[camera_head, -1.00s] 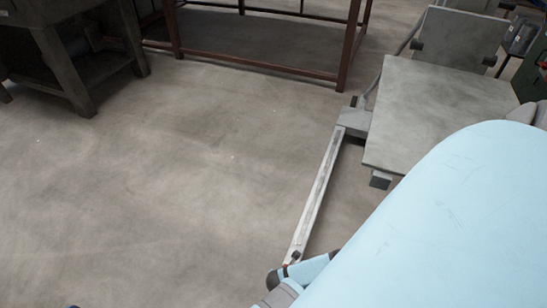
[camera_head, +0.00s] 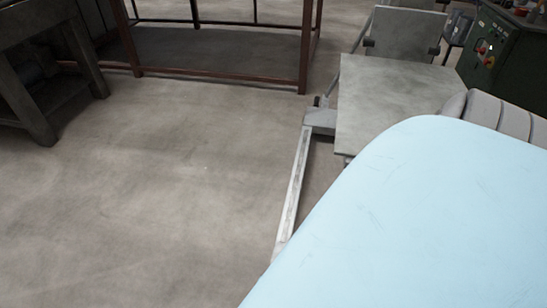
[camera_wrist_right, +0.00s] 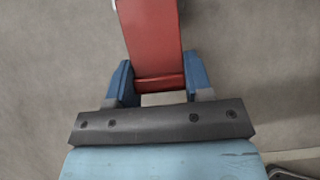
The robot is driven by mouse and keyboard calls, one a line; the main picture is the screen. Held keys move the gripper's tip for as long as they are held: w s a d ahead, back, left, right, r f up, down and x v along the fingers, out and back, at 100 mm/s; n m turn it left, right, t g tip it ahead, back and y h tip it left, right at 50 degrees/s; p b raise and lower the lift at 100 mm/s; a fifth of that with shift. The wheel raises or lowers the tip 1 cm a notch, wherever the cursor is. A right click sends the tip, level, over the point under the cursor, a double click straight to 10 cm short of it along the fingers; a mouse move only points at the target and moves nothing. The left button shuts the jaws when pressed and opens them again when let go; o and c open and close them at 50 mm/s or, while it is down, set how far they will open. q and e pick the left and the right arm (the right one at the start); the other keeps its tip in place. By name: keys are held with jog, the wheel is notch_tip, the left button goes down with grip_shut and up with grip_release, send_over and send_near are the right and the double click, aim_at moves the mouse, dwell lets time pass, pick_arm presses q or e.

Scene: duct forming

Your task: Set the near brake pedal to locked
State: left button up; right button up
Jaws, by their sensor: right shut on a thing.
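A red pedal (camera_wrist_right: 150,30) fills the top middle of the right wrist view. I take it to be the near brake pedal; whether it is raised or pressed down I cannot tell. My right gripper (camera_wrist_right: 158,82) has its two blue fingers on either side of the red pedal's lower end and is shut on it. In the head view, my large light blue arm part hides the right gripper and the pedal. My left gripper is not in view.
A long pale metal bar (camera_head: 292,190) runs along the floor to a machine with a grey plate (camera_head: 385,105). A green control cabinet (camera_head: 505,60) stands far right. A brown metal frame (camera_head: 215,75) is at the back.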

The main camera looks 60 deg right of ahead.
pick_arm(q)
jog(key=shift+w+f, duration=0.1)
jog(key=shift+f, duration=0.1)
pick_arm(e)
jog(key=o, duration=1.3)
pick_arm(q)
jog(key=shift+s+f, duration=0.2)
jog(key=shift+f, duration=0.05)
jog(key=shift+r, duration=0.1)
